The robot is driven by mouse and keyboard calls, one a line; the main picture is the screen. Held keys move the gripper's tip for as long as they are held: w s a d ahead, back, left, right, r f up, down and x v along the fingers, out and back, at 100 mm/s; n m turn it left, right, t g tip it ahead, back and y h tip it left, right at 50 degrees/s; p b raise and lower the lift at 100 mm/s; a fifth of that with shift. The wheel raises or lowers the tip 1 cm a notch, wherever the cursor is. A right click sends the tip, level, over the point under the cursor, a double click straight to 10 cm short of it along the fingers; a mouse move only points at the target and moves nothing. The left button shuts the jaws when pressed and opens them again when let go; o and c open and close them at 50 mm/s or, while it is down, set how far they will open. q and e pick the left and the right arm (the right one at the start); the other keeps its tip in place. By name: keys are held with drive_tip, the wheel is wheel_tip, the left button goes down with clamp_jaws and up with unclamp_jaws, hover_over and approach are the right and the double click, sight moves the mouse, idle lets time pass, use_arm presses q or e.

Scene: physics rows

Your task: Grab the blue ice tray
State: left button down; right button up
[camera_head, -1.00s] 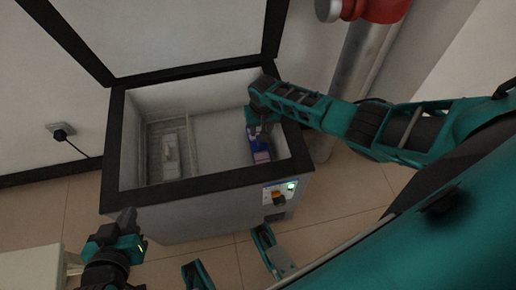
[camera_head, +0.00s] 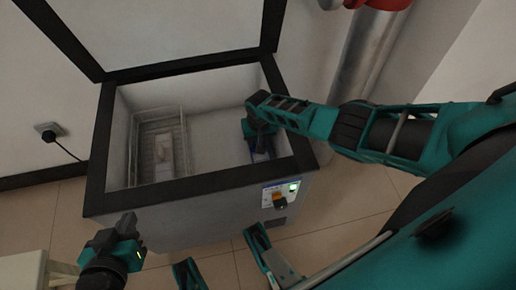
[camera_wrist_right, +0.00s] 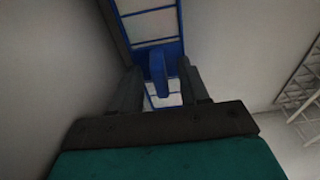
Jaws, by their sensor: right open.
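The blue ice tray (camera_wrist_right: 150,32) stands inside the open chest freezer, near its right wall, and shows large in the right wrist view. In the head view only a small blue part of it (camera_head: 263,156) shows beside my right gripper, which covers the rest. My right gripper (camera_wrist_right: 160,85) is open, with its two dark fingers on either side of the tray's near blue end. I cannot tell whether the fingers touch it. My left gripper (camera_head: 128,222) is outside the freezer at lower left; its fingers are seen edge-on and it holds nothing visible.
The chest freezer (camera_head: 205,190) has its lid raised and a dark rim around the opening. A wire basket (camera_head: 133,150) with a pale item sits inside at left. The freezer floor between basket and tray is clear. A metal pipe (camera_head: 358,70) stands behind at right.

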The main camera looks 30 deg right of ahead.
clamp_jaws()
idle(0.6)
